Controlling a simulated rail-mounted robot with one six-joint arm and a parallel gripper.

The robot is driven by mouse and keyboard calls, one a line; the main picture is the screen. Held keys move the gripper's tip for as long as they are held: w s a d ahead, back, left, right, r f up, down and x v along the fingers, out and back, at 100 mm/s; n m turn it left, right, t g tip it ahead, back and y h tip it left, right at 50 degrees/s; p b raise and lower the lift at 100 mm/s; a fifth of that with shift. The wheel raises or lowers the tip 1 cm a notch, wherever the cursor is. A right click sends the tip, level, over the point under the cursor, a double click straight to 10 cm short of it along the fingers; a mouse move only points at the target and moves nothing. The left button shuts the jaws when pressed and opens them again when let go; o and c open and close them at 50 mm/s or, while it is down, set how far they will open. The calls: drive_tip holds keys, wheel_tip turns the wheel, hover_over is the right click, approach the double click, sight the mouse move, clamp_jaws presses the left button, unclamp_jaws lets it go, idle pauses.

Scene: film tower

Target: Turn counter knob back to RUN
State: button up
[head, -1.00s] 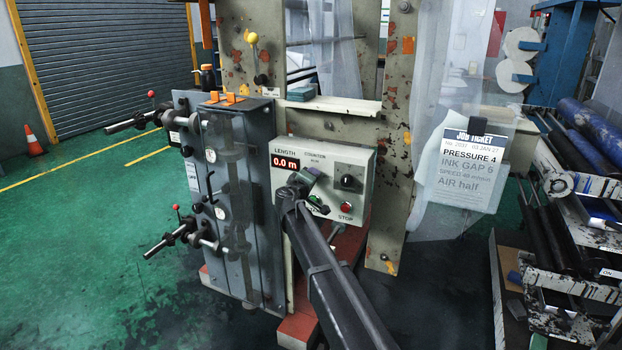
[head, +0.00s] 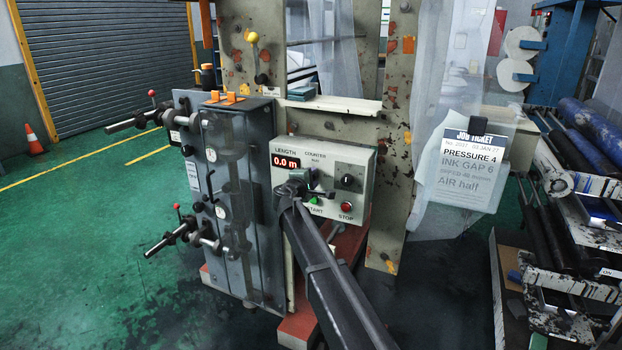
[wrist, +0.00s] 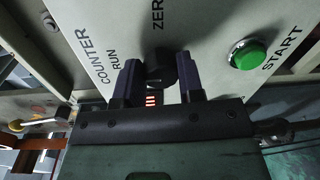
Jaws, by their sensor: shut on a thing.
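The counter knob (wrist: 161,73) is the dark piece between my fingers in the wrist view, beside the printed words RUN and ZERO. My gripper (wrist: 157,78) is shut on it, one finger on each side. Which way the knob points cannot be told. In the head view my gripper (head: 300,183) is at the beige control panel (head: 365,165), under the COUNTER label, and hides the knob. The red length display (head: 286,162) reads 0.0 m.
The green START button (wrist: 248,54) is close to the right finger in the wrist view. A second black knob (head: 347,182) and the red STOP button (head: 346,207) are to the right on the panel. A grey machine block (head: 222,200) with cranks stands to the left.

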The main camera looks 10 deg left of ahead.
idle(0.3)
drive_tip(key=o, duration=0.9)
drive_tip(key=v, duration=1)
drive_tip(key=shift+s+a+p, duration=0.1)
drive_tip(key=shift+s+p, duration=0.3)
